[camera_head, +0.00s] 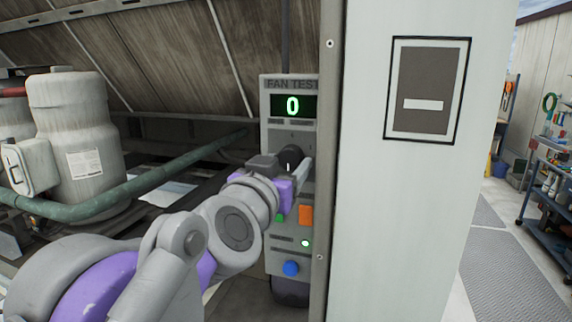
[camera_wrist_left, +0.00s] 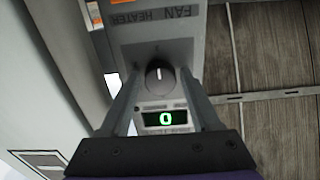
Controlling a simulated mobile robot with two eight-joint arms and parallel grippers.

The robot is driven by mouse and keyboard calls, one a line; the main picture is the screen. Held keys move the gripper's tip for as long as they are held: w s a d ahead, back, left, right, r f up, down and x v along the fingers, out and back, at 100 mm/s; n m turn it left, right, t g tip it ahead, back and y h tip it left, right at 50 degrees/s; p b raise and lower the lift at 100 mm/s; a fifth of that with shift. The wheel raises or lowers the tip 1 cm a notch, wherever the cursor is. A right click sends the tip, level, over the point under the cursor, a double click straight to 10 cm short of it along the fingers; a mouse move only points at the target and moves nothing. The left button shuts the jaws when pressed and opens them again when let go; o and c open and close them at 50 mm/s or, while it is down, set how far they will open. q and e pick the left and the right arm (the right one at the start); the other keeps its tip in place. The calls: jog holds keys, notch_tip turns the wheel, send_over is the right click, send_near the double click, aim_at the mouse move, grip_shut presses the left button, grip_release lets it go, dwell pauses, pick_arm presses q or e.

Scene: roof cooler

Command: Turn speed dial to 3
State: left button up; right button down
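The black speed dial (camera_head: 290,158) is on the grey fan test panel (camera_head: 283,137), below a green display (camera_head: 293,106) that reads 0. My left gripper (camera_head: 294,172) is at the dial and partly covers it in the head view. In the left wrist view the dial (camera_wrist_left: 160,74) sits between the two open fingers of the left gripper (camera_wrist_left: 159,76), with a gap on each side. Its white mark is vertical in that view. The wrist view is upside down, and the display (camera_wrist_left: 165,118) reads 0 there too. My right gripper is not in view.
A pale wall panel (camera_head: 420,220) stands close on the right. A green pipe (camera_head: 130,187) and white tanks (camera_head: 78,140) are at left.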

pick_arm(q)
jog(key=shift+o, duration=0.9)
jog(key=b+v, duration=0.1)
jog(key=v, duration=0.9)
jog(key=shift+s+a, duration=0.15)
jog(key=shift+s, duration=0.25)
notch_tip(320, 180, down, 25)
jog(key=a+g, duration=0.1)
jog(key=g, duration=0.4)
jog(key=s+a+f+n+g+y, duration=0.1)
jog(key=s+a+f, duration=0.3)
jog(key=f, duration=0.4)
jog(key=s+a+f+n+g+y, duration=0.1)
jog(key=s+a+f+g+y, duration=0.1)
jog(key=f, duration=0.7)
jog(key=s+a+f+n+g+y, duration=0.1)
jog(key=s+a+f+g+y, duration=0.1)
jog(key=s+a+f, duration=0.4)
notch_tip(320, 180, down, 3)
jog(key=shift+a+f+n+g+y+p, duration=0.15)
jog(key=shift+a+n+g+y+p, duration=0.25)
jog(key=shift+a+g, duration=0.45)
